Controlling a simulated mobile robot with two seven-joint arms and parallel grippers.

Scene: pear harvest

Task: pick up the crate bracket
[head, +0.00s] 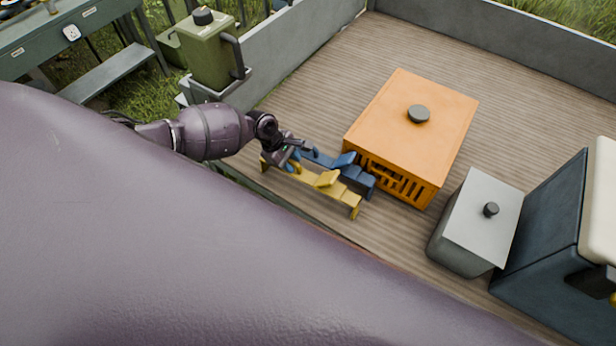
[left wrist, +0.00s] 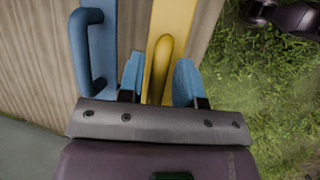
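Two long brackets lie side by side on the plank floor, a yellow bracket (head: 335,195) and a blue bracket (head: 358,180); I cannot tell by sight which one the task calls the crate bracket. Each has a raised handle. My left gripper (head: 290,158) is low over the left end of the pair. In the left wrist view its blue fingertips (left wrist: 159,82) stand on both sides of the yellow bracket's handle (left wrist: 160,60), close against it. Whether they press on it is unclear. The blue bracket (left wrist: 85,60) lies apart, left of the fingers. My right gripper is out of view.
An orange slatted crate (head: 425,130) with a dark knob stands just right of the brackets. A grey lidded box (head: 475,222) and a dark blue box (head: 545,245) stand farther right. A green can (head: 208,55) is behind my left arm. Open planks lie behind the crate.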

